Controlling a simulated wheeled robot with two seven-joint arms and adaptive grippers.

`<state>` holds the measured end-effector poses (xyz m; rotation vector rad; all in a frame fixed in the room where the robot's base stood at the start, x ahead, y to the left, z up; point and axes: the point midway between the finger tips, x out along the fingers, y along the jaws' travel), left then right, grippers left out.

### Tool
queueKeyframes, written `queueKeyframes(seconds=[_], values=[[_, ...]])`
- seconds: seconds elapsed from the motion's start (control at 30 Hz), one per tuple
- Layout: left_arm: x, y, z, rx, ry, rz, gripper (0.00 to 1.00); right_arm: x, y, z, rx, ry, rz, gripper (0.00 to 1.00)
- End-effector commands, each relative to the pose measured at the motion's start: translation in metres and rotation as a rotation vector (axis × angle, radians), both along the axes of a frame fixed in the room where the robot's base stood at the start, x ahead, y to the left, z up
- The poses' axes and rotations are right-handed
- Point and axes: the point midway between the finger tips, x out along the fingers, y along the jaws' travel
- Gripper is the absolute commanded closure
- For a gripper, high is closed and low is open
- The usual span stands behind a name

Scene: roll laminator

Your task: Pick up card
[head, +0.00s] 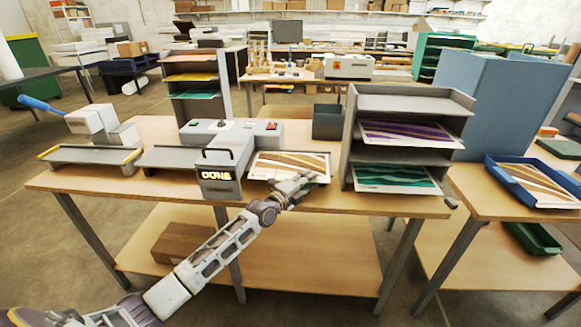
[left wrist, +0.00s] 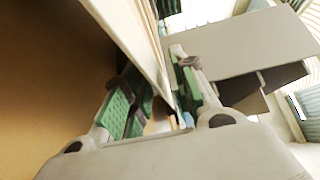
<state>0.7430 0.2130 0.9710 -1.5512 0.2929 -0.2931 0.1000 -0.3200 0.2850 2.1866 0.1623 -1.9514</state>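The card (head: 290,166), white with brown and tan stripes, lies flat at the right side of the grey laminator (head: 221,150), whose lit display reads DONE. My left gripper (head: 306,182) is at the card's front right edge. In the left wrist view the green-padded fingers of my left gripper (left wrist: 155,95) stand on either side of a thin pale edge (left wrist: 152,45), with some gap between the pads. Contact with the card cannot be made out. My right gripper is out of view.
A grey shelf rack (head: 408,103) with a purple card (head: 400,133) and a green card (head: 395,179) stands close right of my left gripper. A blue tray (head: 495,176) with another brown-striped card is on the right table. A grey infeed tray (head: 90,156) lies at left.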

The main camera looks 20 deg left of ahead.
Motion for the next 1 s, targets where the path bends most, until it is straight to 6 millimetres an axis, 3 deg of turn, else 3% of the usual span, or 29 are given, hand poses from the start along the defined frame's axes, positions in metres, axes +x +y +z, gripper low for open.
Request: queueKeyframes(seconds=[0.5,0.73,1.0], values=[[0.0011,-0.0005,-0.0004,0.000,0.001,0.000,0.72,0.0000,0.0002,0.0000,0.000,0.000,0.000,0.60],[0.0010,-0.0005,-0.0004,0.000,0.001,0.000,1.00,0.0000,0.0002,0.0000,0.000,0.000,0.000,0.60],[0.0010,-0.0004,-0.0001,0.001,0.000,0.000,1.00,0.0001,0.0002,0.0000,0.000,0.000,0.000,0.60]])
